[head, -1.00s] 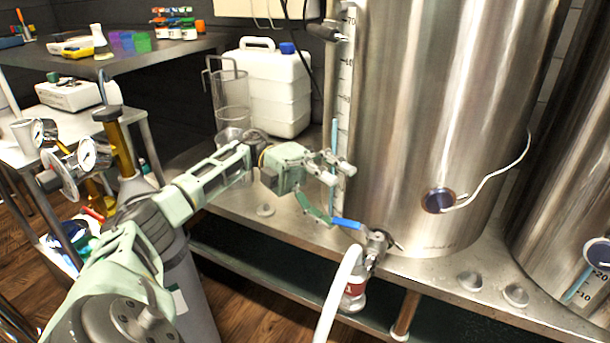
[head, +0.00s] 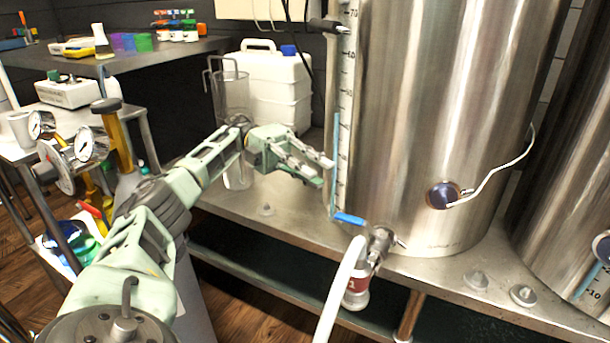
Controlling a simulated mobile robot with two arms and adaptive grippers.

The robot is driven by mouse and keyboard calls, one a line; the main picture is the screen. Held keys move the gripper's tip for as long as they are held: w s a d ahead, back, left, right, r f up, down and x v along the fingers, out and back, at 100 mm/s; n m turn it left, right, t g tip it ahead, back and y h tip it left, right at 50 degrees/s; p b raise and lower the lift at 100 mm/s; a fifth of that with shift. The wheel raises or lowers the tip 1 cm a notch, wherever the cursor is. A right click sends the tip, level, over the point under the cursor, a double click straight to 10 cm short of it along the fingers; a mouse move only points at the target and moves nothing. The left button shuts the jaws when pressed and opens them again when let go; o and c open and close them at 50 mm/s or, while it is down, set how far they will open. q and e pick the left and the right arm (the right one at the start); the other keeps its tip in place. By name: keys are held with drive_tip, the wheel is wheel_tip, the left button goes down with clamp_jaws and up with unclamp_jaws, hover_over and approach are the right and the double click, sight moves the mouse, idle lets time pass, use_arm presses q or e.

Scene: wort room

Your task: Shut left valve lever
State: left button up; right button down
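The left valve lever (head: 349,219) is a short blue handle on the metal valve (head: 381,241) at the foot of the nearer steel tank. It points to the left, away from the valve body. My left gripper (head: 327,173) is above and slightly left of the lever, in front of the tank's lower left edge. Its two pale green fingers point right with a small gap between the tips. It appears empty and apart from the lever. My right gripper is out of view.
The large steel tank (head: 430,110) stands on a metal bench with a second tank (head: 580,170) at right. A white hose (head: 341,290) hangs below the valve. A white canister (head: 275,90) and a clear jug (head: 230,95) stand behind my arm. A blue-marked sight tube (head: 334,160) runs up the tank.

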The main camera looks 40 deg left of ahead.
use_arm(q)
drive_tip(key=shift+a+b, duration=0.6)
drive_tip(key=shift+a, duration=0.35)
drive_tip(key=shift+r, duration=0.1)
drive_tip(key=shift+d, duration=0.15)
